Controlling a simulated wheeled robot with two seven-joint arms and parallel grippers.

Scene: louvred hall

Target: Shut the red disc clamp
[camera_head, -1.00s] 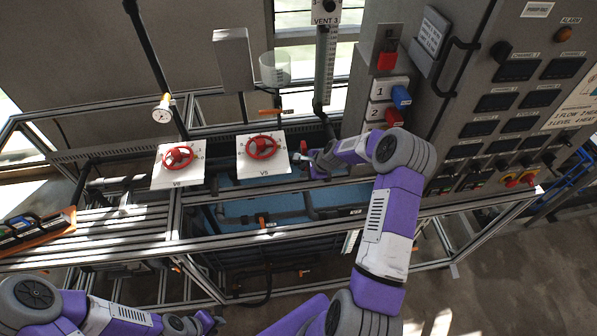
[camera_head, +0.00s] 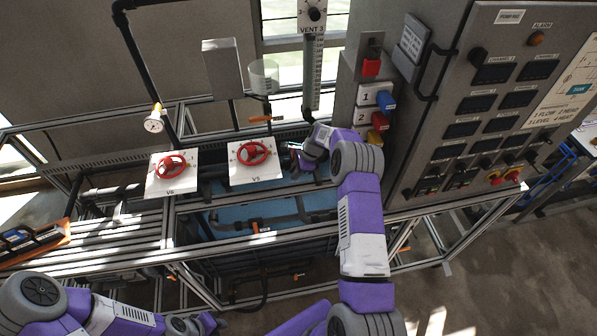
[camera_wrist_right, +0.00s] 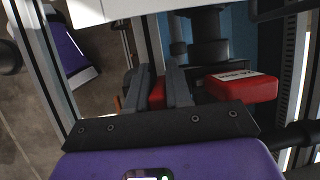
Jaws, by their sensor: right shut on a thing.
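In the right wrist view, the two dark fingers of my right gripper (camera_wrist_right: 160,88) are closed on a red part (camera_wrist_right: 157,93) that shows between them. A red block with a white label (camera_wrist_right: 242,86) lies just right of the fingers, beside a dark pipe; I cannot tell whether the two red parts join. In the head view, my right gripper (camera_head: 297,152) is low beside the pipework, right of the V5 panel, and its wrist hides most of the clamp. My left gripper (camera_head: 205,324) is at the bottom edge, away from the rig; its fingers are unclear.
Red handwheels sit on the V5 panel (camera_head: 256,163) and the V6 panel (camera_head: 172,174). A clear vertical tube (camera_head: 312,75) rises behind the right gripper. The grey control cabinet (camera_head: 455,130) stands close on the right. Metal frame rails (camera_head: 130,240) run in front.

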